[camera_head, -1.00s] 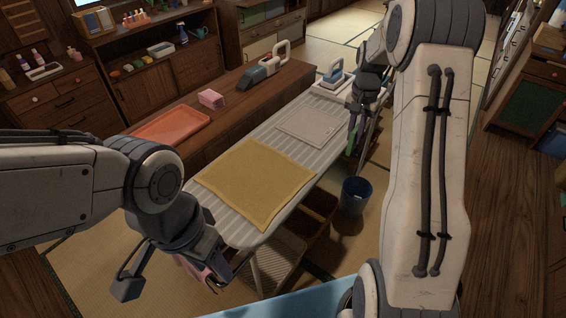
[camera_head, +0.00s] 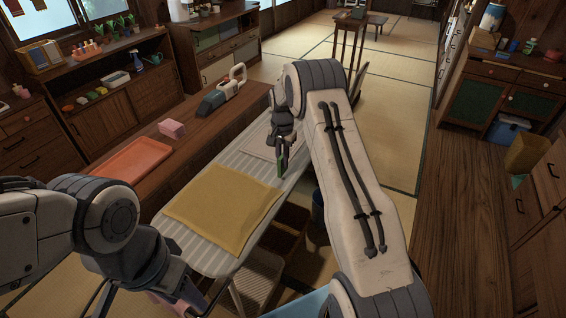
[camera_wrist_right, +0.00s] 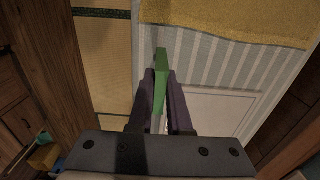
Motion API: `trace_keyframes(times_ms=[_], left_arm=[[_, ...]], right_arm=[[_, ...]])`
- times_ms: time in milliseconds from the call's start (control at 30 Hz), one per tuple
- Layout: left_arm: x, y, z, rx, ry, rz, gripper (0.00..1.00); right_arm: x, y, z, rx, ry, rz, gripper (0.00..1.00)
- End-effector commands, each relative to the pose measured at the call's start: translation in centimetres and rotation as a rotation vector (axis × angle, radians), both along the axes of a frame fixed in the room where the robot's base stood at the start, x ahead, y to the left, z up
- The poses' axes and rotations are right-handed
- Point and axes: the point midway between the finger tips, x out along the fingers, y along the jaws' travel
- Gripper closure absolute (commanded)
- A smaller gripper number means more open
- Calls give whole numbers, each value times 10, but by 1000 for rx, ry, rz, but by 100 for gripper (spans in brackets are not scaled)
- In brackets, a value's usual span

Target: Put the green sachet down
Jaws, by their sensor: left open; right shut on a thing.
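The green sachet (camera_wrist_right: 161,72) is held between the fingers of my right gripper (camera_wrist_right: 160,95), seen in the right wrist view. In the head view the sachet (camera_head: 281,164) hangs below my right gripper (camera_head: 282,155), over the right side of the striped ironing board (camera_head: 196,246). The wrist view shows the board's stripes beyond it; I cannot tell whether it touches the board. My left gripper (camera_head: 188,300) is low at the board's near left end, partly cut off by the frame and apart from the sachet.
A yellow cloth (camera_head: 222,207) covers the board's near part, and a pale flat sheet (camera_head: 262,143) lies farther up. A dark bin (camera_head: 318,207) stands right of the board.

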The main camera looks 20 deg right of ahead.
Motion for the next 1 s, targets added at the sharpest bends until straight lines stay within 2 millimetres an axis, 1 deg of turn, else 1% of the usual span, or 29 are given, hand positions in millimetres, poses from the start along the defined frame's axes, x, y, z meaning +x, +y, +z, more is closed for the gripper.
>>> trace_keyframes(times_ms=[33,133,367,500,533,567,600,867,967,1000], left_arm=[[0,0,5,0,0,0,50],[0,0,8,0,0,0,50],[0,0,6,0,0,0,50],[0,0,3,0,0,0,50],[0,0,4,0,0,0,50],[0,0,5,0,0,0,50],[0,0,5,0,0,0,50],[0,0,5,0,0,0,50],[0,0,8,0,0,0,50],[0,0,5,0,0,0,50]], right_arm=[[-1,0,-7,1,6,0,100],[-1,-1,-19,0,3,0,100],[0,-1,-21,0,0,-1,100],[-1,-1,-26,0,0,0,100],[0,-1,-24,0,0,0,72],[-1,-1,-24,0,0,0,61],[-1,-1,-24,0,0,0,54],[-1,-1,-24,0,0,0,54],[0,-1,-18,0,0,0,54],[0,-1,-17,0,-1,0,54]])
